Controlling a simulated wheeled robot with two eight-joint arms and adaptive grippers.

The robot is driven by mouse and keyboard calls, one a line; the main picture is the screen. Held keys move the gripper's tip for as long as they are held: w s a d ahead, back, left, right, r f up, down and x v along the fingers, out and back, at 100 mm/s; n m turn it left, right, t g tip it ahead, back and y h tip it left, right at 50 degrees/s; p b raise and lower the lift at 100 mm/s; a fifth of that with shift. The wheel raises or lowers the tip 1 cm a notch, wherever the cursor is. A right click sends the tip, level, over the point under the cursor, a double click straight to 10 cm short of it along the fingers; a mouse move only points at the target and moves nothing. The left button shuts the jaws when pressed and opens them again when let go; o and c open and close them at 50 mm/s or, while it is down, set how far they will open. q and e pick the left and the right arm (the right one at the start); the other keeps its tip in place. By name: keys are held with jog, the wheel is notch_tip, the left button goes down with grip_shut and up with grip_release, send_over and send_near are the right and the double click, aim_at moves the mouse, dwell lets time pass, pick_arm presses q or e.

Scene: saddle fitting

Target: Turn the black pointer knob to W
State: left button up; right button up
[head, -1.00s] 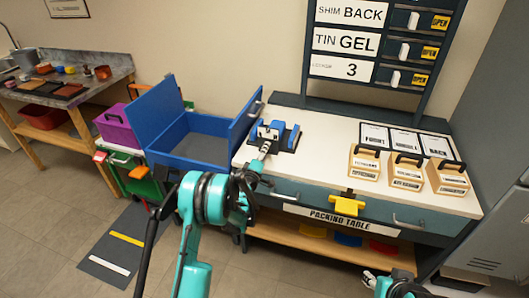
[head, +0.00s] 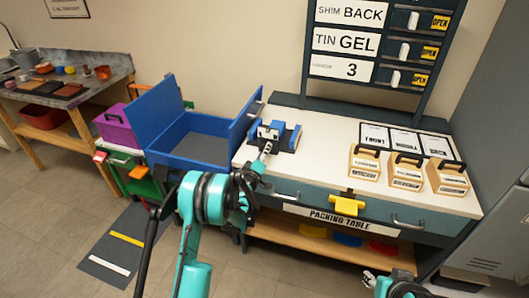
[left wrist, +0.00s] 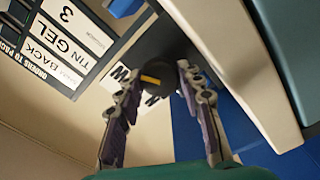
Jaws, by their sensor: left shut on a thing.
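The black pointer knob (left wrist: 157,76) with a yellow pointer stripe shows in the left wrist view, between the fingertips of my left gripper (left wrist: 163,72). The gripper is shut on it. White plate parts (left wrist: 119,75) with black letters, one looking like a W or M, show beside the knob; the fingers hide part of them. The stripe slants in this tilted view, and I cannot tell which letter it points to. In the head view, my left gripper (head: 266,149) is at the front of the blue, white and dark fixture (head: 291,137). My right gripper (head: 369,278) is low at the bottom right, small and unclear.
A blue open box (head: 190,151) stands left of the fixture. Wooden blocks with handles (head: 405,172) stand on the right of the white packing table (head: 330,150). A signboard (head: 345,43) rises behind. The tabletop between fixture and blocks is clear.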

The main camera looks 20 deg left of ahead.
pick_arm(q)
jog(key=o, duration=1.2)
jog(key=shift+c, duration=0.2)
jog(key=s, duration=0.7)
jog(key=shift+s, duration=0.3)
jog(key=shift+a, duration=0.1)
